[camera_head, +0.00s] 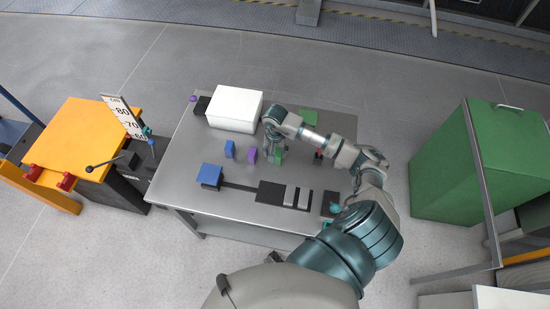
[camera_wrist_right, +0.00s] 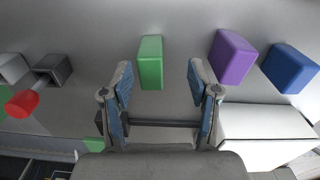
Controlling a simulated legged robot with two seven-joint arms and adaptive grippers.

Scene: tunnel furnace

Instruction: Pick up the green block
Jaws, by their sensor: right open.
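The green block (camera_head: 278,157) stands upright on the grey metal table, right of the purple block (camera_head: 252,156) and the blue block (camera_head: 229,149). My right gripper (camera_head: 274,147) is over the table at the green block and partly overlaps it in the head view. In the right wrist view, the right gripper (camera_wrist_right: 160,76) is open, with nothing held. The green block (camera_wrist_right: 151,62) shows between the two fingertips, nearer the left finger, with a gap to each side. I cannot tell how far the fingertips reach around it. My left gripper is not in view.
A white box (camera_head: 235,109) stands behind the blocks on the table (camera_head: 185,165). A blue-topped block (camera_head: 209,175) and a dark plate (camera_head: 270,193) lie near the front. In the wrist view, a red-ended part (camera_wrist_right: 22,103) is at left and the purple block (camera_wrist_right: 232,58) at right.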

